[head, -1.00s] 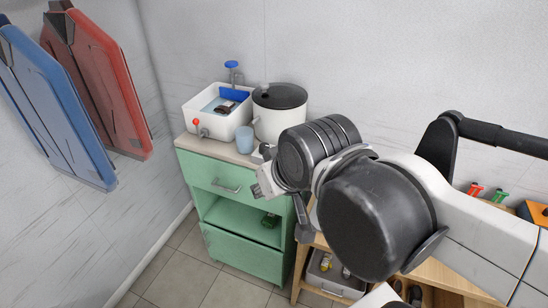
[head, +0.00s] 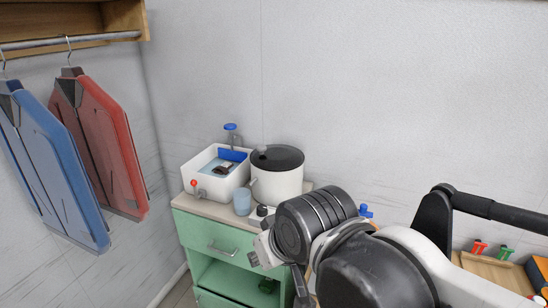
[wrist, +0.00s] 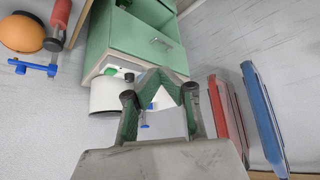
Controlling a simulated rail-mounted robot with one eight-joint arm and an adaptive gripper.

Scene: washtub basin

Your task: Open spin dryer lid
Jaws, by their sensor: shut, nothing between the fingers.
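The spin dryer (head: 277,188) is a white cylinder standing upright on the counter in the head view. Its dark round lid (head: 285,158) lies closed on top, with a small grey knob near its left edge. My gripper (head: 262,252) is in front of the dryer and below it in the picture, partly hidden by my arm's dark wrist. In the wrist view my gripper (wrist: 160,80) is shut, its green-padded fingers holding nothing. The dryer's white wall (wrist: 103,95) shows to the left of the fingers there; its lid is not clear.
A white basin (head: 205,188) with a blue tap (head: 231,127) stands left of the dryer. A blue cup (head: 242,202) stands in front. The green cabinet (head: 213,230) is below. Blue (head: 62,160) and red (head: 112,150) garments hang on the left. The wall space above the dryer is free.

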